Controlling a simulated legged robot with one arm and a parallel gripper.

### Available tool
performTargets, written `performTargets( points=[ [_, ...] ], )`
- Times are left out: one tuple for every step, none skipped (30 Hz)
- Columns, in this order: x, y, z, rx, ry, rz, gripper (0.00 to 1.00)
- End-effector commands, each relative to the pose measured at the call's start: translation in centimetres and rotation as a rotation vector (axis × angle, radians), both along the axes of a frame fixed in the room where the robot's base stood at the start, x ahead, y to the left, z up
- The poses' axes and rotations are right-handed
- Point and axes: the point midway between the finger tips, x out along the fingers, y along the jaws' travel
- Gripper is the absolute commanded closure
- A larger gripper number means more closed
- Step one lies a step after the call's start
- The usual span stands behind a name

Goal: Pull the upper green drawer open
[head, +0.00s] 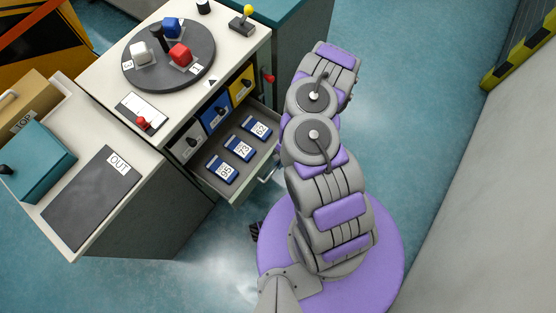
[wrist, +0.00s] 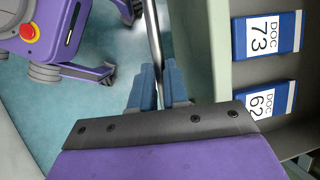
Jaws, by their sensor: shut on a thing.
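The upper green drawer (head: 233,192) is pulled out from the cabinet in the head view. Three blue cards marked 95, 73 and 62 lie in it. Its pale green front wall (wrist: 219,45) runs up the wrist view, with DOC 73 and DOC 62 inside. The metal drawer handle (wrist: 154,35) stands off that wall. My gripper (wrist: 160,88) is shut on the handle, with one blue finger on each side of the bar. In the head view my arm covers the gripper, and only part of the handle (head: 268,173) shows.
The cabinet top holds a round turntable (head: 168,55) with white, blue and red blocks, and a yellow-knobbed lever (head: 242,19). A lower counter with a dark OUT mat (head: 92,197) stands at left. A pale wall (head: 475,210) is at right. The floor behind my arm is clear.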

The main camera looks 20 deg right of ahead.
Motion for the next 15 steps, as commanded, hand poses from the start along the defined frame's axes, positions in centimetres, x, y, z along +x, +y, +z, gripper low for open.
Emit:
performTargets(
  points=[
    [0.2,-0.22,-0.01,-0.006,-0.004,-0.001,1.0],
    [0.21,-0.23,-0.01,-0.006,-0.003,-0.002,1.0],
    [0.21,-0.23,-0.02,-0.007,-0.004,-0.002,1.0],
    [0.21,-0.23,-0.02,-0.007,-0.004,-0.002,1.0],
    [0.2,-0.24,-0.03,-0.007,-0.004,-0.002,0.83],
    [0.2,-0.23,-0.02,-0.006,-0.003,-0.002,0.79],
    [0.19,-0.22,-0.03,-0.006,-0.003,-0.002,0.76],
    [0.18,-0.2,-0.03,-0.006,-0.003,-0.002,0.73],
    [0.16,-0.17,-0.03,-0.005,-0.003,-0.002,0.69],
    [0.16,-0.17,-0.02,-0.004,-0.003,-0.001,0.66],
    [0.14,-0.15,-0.02,-0.004,-0.003,-0.001,0.63],
    [0.13,-0.13,-0.03,-0.004,-0.003,-0.001,0.6],
    [0.13,-0.12,-0.02,-0.003,-0.002,-0.001,0.6],
    [0.12,-0.12,-0.02,-0.003,-0.002,-0.001,0.6],
    [0.11,-0.11,-0.03,-0.003,-0.002,-0.001,0.6]
  ],
)
